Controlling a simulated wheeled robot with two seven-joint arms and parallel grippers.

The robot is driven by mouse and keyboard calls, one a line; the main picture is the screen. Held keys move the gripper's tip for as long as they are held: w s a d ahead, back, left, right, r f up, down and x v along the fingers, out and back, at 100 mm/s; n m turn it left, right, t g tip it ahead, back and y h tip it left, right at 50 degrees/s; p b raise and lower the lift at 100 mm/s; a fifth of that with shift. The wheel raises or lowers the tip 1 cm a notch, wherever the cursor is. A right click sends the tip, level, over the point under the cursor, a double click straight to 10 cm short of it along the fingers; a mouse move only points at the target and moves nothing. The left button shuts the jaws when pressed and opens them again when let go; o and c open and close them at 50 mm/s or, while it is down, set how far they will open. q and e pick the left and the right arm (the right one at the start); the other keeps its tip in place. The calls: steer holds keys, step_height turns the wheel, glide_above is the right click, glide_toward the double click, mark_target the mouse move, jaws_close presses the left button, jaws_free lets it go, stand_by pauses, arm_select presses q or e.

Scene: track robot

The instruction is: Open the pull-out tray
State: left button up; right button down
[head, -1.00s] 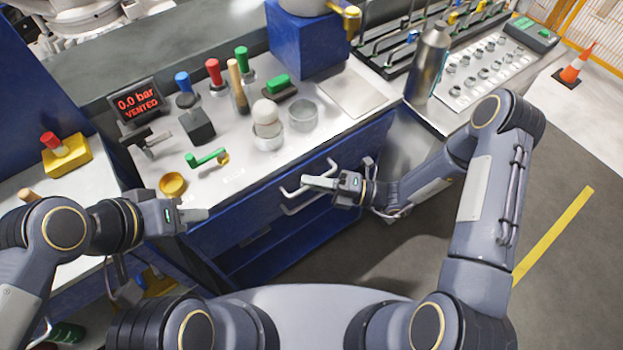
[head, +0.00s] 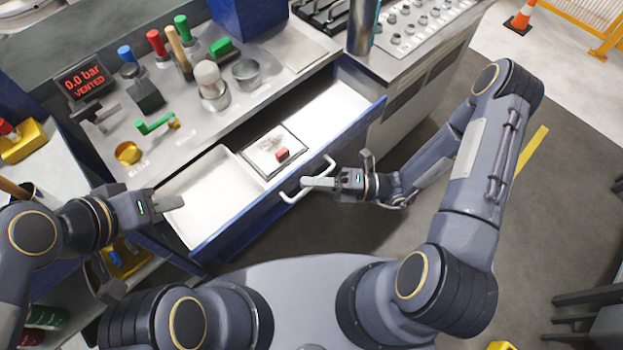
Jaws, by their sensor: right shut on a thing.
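The pull-out tray (head: 201,191) stands pulled out from under the bench top, with its white inside showing. A framed pad with a small red block (head: 282,154) lies in its middle part. The tray's blue front carries a white bar handle (head: 312,181). My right gripper (head: 318,182) is at this handle, shut on it. My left gripper (head: 168,204) is over the left end of the tray, above its left corner; its fingers overlap in this view, so its opening cannot be told.
The bench top (head: 190,142) holds a pressure display (head: 84,82), coloured levers, a green-handled valve (head: 155,124) and a metal cup (head: 247,73). A traffic cone (head: 523,17) stands far right. The floor right of the tray is clear.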

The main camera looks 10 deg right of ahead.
steer(key=shift+s+d, duration=0.1)
stand_by(0.3)
steer(key=c, duration=1.5)
jaws_free()
steer(key=b+v, duration=0.1)
steer(key=v, duration=0.6)
steer(key=shift+d, duration=0.4)
